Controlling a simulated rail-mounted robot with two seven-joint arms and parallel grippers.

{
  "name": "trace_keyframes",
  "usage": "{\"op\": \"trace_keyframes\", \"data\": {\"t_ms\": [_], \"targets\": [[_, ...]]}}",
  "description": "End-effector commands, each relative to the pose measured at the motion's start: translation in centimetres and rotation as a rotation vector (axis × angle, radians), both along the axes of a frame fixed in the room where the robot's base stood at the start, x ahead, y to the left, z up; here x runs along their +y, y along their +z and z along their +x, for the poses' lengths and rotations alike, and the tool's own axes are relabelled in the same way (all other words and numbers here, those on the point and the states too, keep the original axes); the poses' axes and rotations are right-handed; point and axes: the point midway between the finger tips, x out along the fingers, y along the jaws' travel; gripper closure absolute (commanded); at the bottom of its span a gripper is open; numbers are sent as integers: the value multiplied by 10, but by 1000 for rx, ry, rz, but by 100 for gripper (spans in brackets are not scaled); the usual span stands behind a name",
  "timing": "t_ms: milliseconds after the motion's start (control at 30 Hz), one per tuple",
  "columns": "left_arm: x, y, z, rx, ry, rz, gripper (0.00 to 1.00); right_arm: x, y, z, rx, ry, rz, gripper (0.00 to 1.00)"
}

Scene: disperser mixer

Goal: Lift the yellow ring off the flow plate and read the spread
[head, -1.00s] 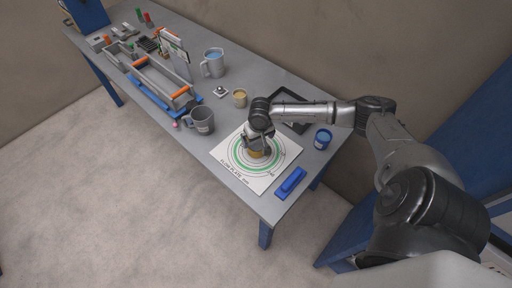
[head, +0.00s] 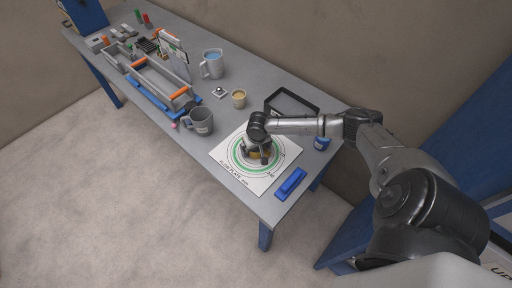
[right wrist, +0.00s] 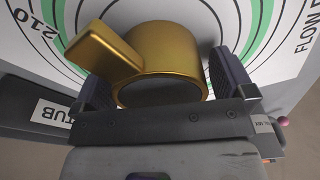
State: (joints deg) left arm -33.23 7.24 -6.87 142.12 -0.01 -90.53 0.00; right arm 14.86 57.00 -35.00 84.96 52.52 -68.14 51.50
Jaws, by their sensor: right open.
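The flow plate (head: 228,158) is a white square sheet with green and grey rings, lying at the table's near right end. The yellow ring (right wrist: 172,48), a gold-coloured cylinder with a side tab, stands at the middle of the plate in the right wrist view. In the head view it is mostly hidden under my right gripper (head: 259,156). In the right wrist view my right gripper (right wrist: 160,85) is open, with one dark finger on each side of the ring. Whether the fingers touch it I cannot tell. My left gripper is not in view.
A blue block-shaped tool (head: 291,184) lies at the plate's near right edge. A blue jar (head: 322,143) and a black tray (head: 292,102) stand behind. A grey mug (head: 200,121), a tan cup (head: 239,98) and a jug (head: 212,64) stand to the left.

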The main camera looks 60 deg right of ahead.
Motion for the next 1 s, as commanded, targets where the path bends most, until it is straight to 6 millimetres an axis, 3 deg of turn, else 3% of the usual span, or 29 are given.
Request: {"op": "trace_keyframes", "data": {"t_ms": [67,667,1000], "targets": [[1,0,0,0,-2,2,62,0,0,0,0,0,0,0],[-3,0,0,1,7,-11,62,0,0,0,0,0,0,56],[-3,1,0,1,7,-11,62,0,5,0,-1,0,0,57]]}}
